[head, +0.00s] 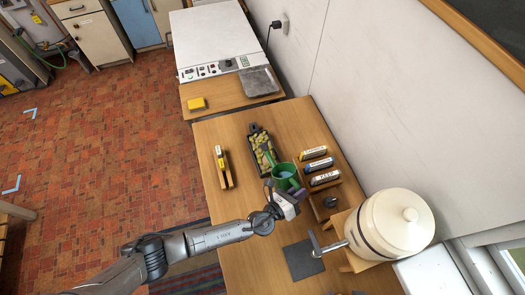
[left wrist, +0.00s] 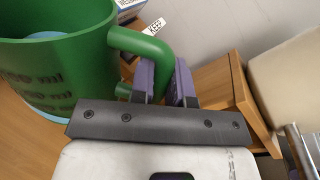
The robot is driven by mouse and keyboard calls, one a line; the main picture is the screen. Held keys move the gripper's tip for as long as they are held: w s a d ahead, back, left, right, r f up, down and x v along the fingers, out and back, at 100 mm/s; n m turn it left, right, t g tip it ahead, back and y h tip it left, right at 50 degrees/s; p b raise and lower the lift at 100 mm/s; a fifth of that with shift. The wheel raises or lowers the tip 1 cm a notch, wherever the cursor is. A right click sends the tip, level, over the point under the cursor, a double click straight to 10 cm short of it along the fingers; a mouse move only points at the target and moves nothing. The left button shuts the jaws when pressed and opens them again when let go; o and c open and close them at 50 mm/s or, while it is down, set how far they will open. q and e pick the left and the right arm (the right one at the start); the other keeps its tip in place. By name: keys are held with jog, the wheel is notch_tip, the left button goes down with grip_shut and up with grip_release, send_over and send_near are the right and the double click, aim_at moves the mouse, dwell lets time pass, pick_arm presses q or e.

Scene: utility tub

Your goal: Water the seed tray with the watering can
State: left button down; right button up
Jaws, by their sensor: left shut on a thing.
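The green watering can (head: 284,172) is over the table, with light blue water visible inside. It also shows large in the left wrist view (left wrist: 60,65), with volume markings on its side. My left gripper (head: 295,195) is shut on its handle; the purple fingers (left wrist: 165,82) sit on the handle in the left wrist view. The can's spout points toward the black seed tray (head: 253,130), which holds yellow-green cells, and overlaps its near end. I cannot tell whether the spout touches the tray. My right gripper is not in view.
Several labelled blocks (head: 320,165) stand right of the tray, and a yellow-and-black labelled item (head: 222,167) lies left. A cream lidded dispenser (head: 395,224) with a tap stands at the near right above a dark mat (head: 302,258).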

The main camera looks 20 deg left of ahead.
pick_arm(q)
jog(key=shift+w+a+r, duration=0.25)
jog(key=shift+r, duration=0.05)
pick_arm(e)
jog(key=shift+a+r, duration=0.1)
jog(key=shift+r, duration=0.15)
pick_arm(q)
jog(key=shift+w+a+r+n+p, duration=0.2)
jog(key=shift+r+n+p, duration=0.05)
jog(key=shift+n+p, duration=0.15)
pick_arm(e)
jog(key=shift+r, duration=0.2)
pick_arm(q)
jog(key=shift+w+a+r, duration=0.2)
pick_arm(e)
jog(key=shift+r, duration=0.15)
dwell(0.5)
